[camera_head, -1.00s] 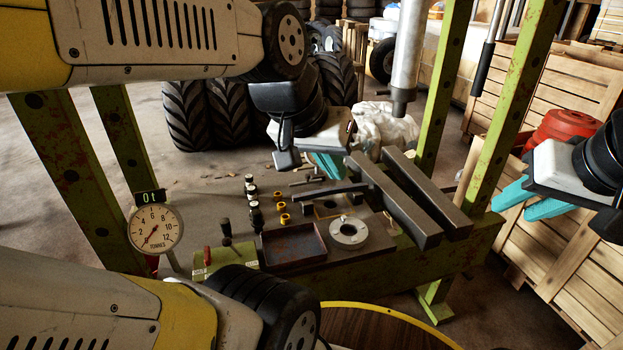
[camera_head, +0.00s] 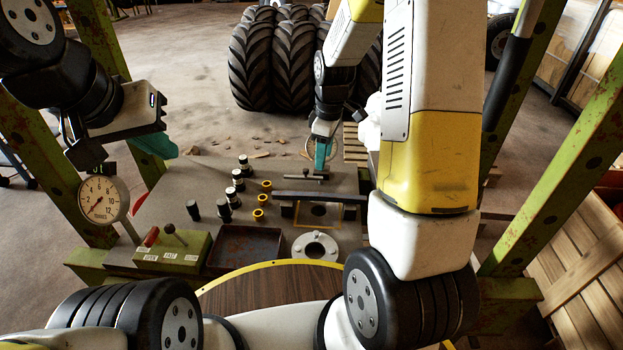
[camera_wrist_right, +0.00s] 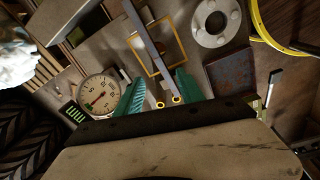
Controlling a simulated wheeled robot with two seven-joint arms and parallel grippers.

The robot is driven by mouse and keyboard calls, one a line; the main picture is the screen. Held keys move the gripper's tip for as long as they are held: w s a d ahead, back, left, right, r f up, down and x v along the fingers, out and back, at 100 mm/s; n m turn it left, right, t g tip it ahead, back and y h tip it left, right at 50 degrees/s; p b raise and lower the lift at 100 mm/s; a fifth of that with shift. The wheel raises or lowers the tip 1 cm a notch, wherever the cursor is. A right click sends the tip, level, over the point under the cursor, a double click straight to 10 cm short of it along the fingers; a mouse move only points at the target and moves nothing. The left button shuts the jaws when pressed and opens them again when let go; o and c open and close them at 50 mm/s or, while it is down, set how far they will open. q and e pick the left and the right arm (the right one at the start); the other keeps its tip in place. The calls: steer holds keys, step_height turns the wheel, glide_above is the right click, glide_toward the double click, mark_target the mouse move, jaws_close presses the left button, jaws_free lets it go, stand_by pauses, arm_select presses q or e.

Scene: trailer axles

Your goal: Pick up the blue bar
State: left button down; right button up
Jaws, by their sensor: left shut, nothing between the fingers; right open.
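A long dark bar with a blue-grey tint (camera_head: 320,197) lies across the steel bench, over a yellow-edged square opening; it is the only likely blue bar I see. It also shows in the right wrist view (camera_wrist_right: 143,35), running lengthwise between the two finger lines. My right gripper (camera_head: 320,155) is open, with teal fingers, above the bench's far side, apart from the bar in the head view. Its fingers (camera_wrist_right: 160,92) show spread in the wrist view, with nothing held. My left gripper (camera_head: 157,146) is shut and empty at the left, near the dial gauge.
A rust-brown tray (camera_head: 246,248), a pale flanged ring (camera_head: 315,247), several black-and-white pins and yellow bushings (camera_head: 259,214) sit on the bench. A green lever box (camera_head: 173,250) and a dial gauge (camera_head: 101,199) stand left. Green posts flank the bench. My right arm covers its right part.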

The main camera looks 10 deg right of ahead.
mark_target(319, 195)
steer(key=f+n, duration=0.1)
steer(key=f, duration=0.1)
steer(key=w+f, duration=0.1)
steer(key=f, duration=0.2)
steer(key=w+f+n+g, duration=0.1)
steer(key=f, duration=0.2)
steer(key=shift+w+n, duration=0.2)
steer(key=shift+n, duration=0.1)
steer(key=f, duration=0.8)
steer(key=shift+w+a+f, duration=0.15)
steer(key=shift+a+f, duration=0.05)
steer(key=shift+f, duration=0.15)
jaws_close()
steer(key=shift+w+r, duration=0.1)
steer(key=shift+r, duration=0.05)
